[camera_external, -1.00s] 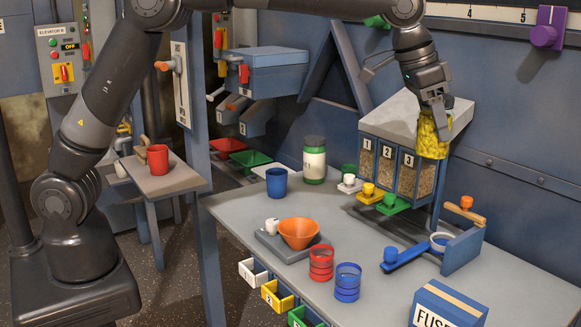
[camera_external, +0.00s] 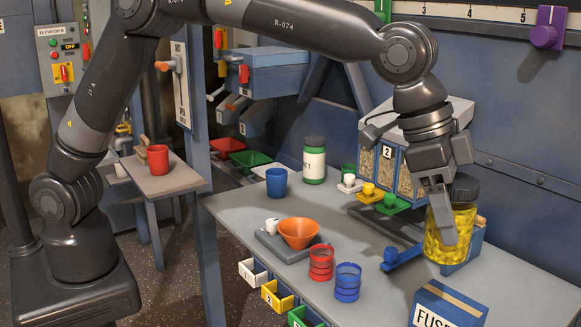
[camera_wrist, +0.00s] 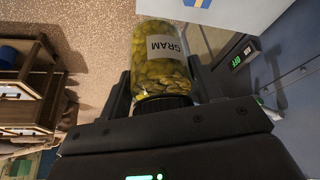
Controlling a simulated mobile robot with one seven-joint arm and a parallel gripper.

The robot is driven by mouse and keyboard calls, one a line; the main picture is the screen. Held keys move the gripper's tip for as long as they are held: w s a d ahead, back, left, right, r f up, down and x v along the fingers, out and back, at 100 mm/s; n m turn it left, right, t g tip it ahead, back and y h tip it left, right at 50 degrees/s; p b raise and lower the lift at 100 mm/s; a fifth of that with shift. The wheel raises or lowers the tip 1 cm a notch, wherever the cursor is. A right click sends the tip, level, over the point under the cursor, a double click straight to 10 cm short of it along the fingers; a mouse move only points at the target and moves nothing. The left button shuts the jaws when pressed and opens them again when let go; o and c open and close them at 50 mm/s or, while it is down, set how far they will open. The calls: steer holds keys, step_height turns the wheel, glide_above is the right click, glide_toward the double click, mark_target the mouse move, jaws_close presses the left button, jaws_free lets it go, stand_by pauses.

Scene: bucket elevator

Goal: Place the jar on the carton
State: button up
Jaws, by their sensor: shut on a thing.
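The jar (camera_external: 466,226) is clear with yellow-green contents and a dark lid. My gripper (camera_external: 448,212) is shut on it and holds it upright, to the right of the blue handle and above the back right of the table. In the wrist view the jar (camera_wrist: 157,62) sits between the two fingers (camera_wrist: 160,88), and its label reads "GRAM". The carton (camera_external: 450,304) is a blue box with a tan tape stripe and "FUSE" lettering, at the front right of the table. The jar is above and behind it, apart from it. The carton's top looks bare.
The grey table (camera_external: 395,285) also bears a red cup (camera_external: 321,264), a blue cup (camera_external: 347,283), a scale with an orange bowl (camera_external: 298,232), a blue mug (camera_external: 277,183) and another jar (camera_external: 314,160). The numbered bins (camera_external: 388,160) and a blue handle (camera_external: 402,258) stand near my gripper.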

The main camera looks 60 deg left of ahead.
step_height(320, 180, down, 5)
steer(key=shift+w+r, duration=0.15)
steer(key=shift+r, duration=0.05)
glide_above(451, 300)
step_height(451, 300, down, 7)
steer(key=shift+w+f, duration=0.1)
steer(key=shift+f, duration=1.95)
steer(key=shift+f, duration=0.1)
steer(key=o, duration=1.3)
steer(key=shift+c, duration=0.2)
steer(key=v, duration=1.2)
